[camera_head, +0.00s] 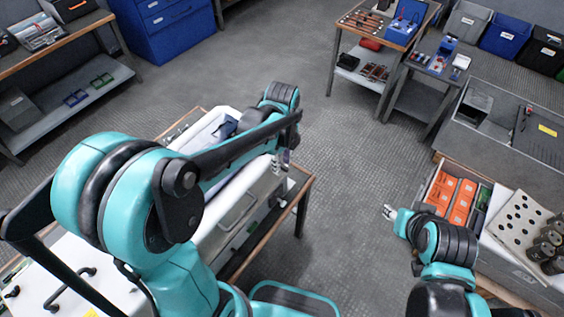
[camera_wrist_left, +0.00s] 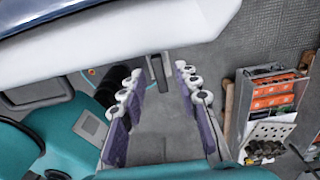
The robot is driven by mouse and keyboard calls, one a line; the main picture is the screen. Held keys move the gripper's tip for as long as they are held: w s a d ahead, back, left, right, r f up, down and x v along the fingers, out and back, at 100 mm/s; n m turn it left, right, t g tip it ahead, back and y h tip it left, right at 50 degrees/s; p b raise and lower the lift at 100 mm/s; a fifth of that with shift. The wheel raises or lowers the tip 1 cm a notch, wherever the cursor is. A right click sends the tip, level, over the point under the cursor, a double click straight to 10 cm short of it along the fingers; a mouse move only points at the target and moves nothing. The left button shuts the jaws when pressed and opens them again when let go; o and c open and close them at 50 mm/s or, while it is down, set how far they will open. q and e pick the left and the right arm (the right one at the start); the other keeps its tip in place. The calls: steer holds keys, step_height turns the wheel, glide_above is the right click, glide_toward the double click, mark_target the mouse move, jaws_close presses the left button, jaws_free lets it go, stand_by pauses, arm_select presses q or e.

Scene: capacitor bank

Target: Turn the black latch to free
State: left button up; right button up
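A long pale case (camera_head: 215,235) lies on a wood-edged table in the head view, with a handle on its front side. My left gripper (camera_head: 282,161) hangs at the far end of this front side, small and partly hidden by my arm. In the left wrist view my left gripper (camera_wrist_left: 160,98) is open, its two purple-grey fingers with white knobs well apart. A dark upright bar (camera_wrist_left: 157,72), which looks like the black latch, stands between the fingers below the white case edge (camera_wrist_left: 140,52). I cannot tell whether they touch. My right gripper (camera_head: 390,212) is apart, over the floor.
A bench at the right holds an open box with orange packs (camera_head: 461,197) and a white perforated plate (camera_head: 520,220). Carts with tools and a blue case (camera_head: 405,22) stand at the back. A blue cabinet (camera_head: 165,30) is at the back left. The central floor is clear.

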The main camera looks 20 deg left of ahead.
arm_select(q)
jaws_close()
steer(key=shift+n, duration=0.4)
steer(key=n, duration=1.7)
steer(key=shift+n, duration=0.3)
